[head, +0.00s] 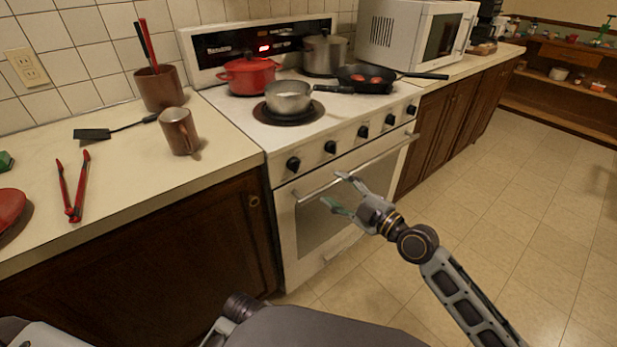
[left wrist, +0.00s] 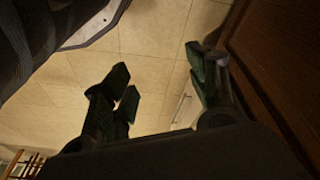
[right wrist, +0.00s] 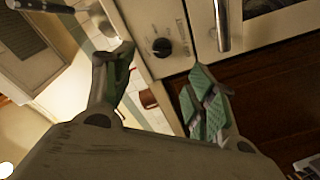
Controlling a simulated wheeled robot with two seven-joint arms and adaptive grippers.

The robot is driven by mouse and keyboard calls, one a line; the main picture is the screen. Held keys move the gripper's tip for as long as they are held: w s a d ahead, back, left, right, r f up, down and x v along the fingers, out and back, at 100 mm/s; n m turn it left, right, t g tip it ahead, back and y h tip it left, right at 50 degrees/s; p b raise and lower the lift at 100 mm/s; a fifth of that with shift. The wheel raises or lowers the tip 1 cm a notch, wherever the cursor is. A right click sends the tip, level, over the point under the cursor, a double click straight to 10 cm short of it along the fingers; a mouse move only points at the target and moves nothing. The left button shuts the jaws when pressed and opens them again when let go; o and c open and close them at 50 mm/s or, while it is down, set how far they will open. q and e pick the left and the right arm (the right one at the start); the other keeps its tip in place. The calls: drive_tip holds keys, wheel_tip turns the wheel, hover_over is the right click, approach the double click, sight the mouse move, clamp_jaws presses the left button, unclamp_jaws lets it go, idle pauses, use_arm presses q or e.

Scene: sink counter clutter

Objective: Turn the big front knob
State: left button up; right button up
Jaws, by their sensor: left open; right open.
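The white stove (head: 320,180) has a row of several black knobs along its front panel. The leftmost knob (head: 293,164) looks largest in the head view, but it is also nearest. My right gripper (head: 333,190) is open and empty in front of the oven door, below the knobs and apart from them. In the right wrist view, one black knob (right wrist: 161,47) shows beyond the gap between the open fingers (right wrist: 160,72). My left gripper (left wrist: 157,68) is open and empty, seen only in its wrist view, above the floor beside dark wood.
The oven handle (head: 355,168) runs below the knobs, close to my right gripper. A saucepan (head: 288,97), red pot (head: 248,76), steel pot (head: 324,53) and skillet (head: 366,79) stand on the stove. A mug (head: 179,131) and red tongs (head: 73,187) are on the left counter.

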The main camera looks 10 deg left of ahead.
sight(298, 167)
use_arm(q)
drive_tip(key=shift+d+r, duration=0.25)
drive_tip(key=shift+r, duration=0.2)
use_arm(e)
drive_tip(key=shift+s+a+r+g, duration=0.1)
drive_tip(key=shift+s+a+g, duration=0.05)
drive_tip(key=shift+s+g, duration=0.2)
drive_tip(key=shift+r+x, duration=0.1)
drive_tip(key=shift+x, duration=2.85)
drive_tip(key=shift+r+x, duration=0.15)
drive_tip(key=shift+x, duration=2.75)
use_arm(q)
drive_tip(key=shift+f, duration=0.2)
use_arm(e)
drive_tip(key=shift+x, duration=1)
drive_tip(key=shift+c, duration=0.5)
drive_tip(key=c, duration=0.9)
